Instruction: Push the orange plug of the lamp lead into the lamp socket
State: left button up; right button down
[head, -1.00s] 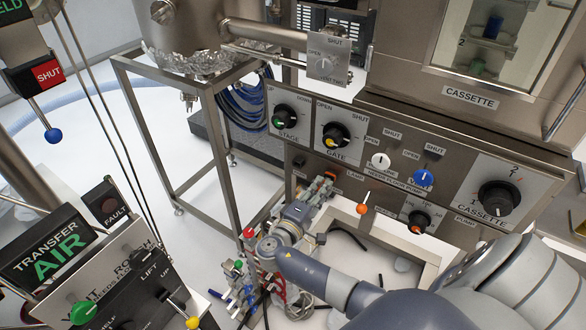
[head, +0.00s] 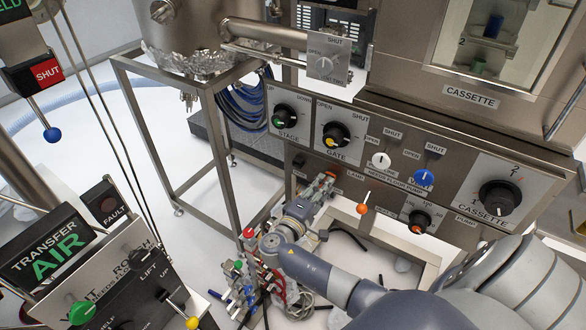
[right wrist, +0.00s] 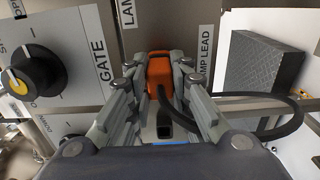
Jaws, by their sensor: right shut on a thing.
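My right gripper (head: 322,186) is at the front panel below the GATE knob, shut on the orange plug (head: 331,174). In the right wrist view, the orange plug (right wrist: 160,70) sits between the two fingers of the gripper (right wrist: 163,85). The black lamp lead (right wrist: 285,125) leaves the plug and loops to the right. The plug's front end points at the panel, but I cannot tell whether it touches. I cannot make out the lamp socket; the plug and fingers cover that part of the panel. My left gripper is out of view.
The GATE knob (head: 336,135) is above the gripper, with an orange-tipped lever (head: 362,209) to its right. A white-floored frame (head: 425,275) lies below. Hoses and fittings (head: 245,285) stand at the lower left. A grey block (right wrist: 265,72) shows in the right wrist view.

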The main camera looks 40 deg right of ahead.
jog(key=shift+w+d, duration=0.15)
jog(key=shift+d, duration=0.15)
dwell(0.5)
jog(key=c, duration=1.4)
grip_release()
jog(key=shift+d, duration=0.1)
jog(key=shift+o, duration=0.2)
jog(key=v, duration=0.7)
